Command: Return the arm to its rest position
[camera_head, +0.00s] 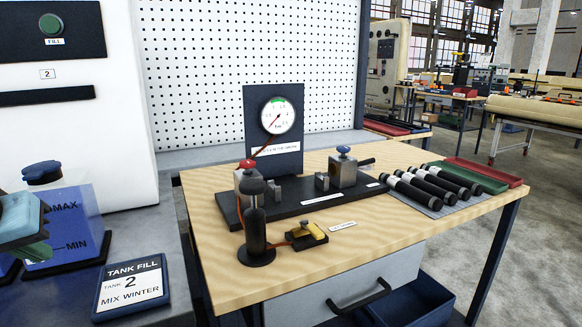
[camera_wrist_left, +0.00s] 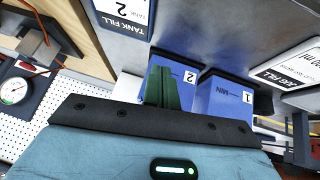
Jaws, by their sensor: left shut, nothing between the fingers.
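My left gripper (camera_head: 36,250) shows at the left edge of the head view, a light-blue body with dark green fingers. It is in front of a blue tank (camera_head: 82,225) marked MAX and MIN and hides part of it. In the left wrist view the green fingers (camera_wrist_left: 163,86) are together with nothing between them. Behind them stand the blue tank marked 2 (camera_wrist_left: 190,76) and the blue tank marked 1 (camera_wrist_left: 232,100). I cannot tell whether the gripper touches a tank. My right gripper is not in view.
A TANK FILL sign (camera_head: 131,287) lies on the grey counter by the tank. The wooden bench (camera_head: 375,240) holds a gauge panel (camera_head: 272,128), a black hand pump (camera_head: 255,235), two clamp blocks and several dark cylinders (camera_head: 435,185). A JUG FILL sign (camera_wrist_left: 290,65) shows in the wrist view.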

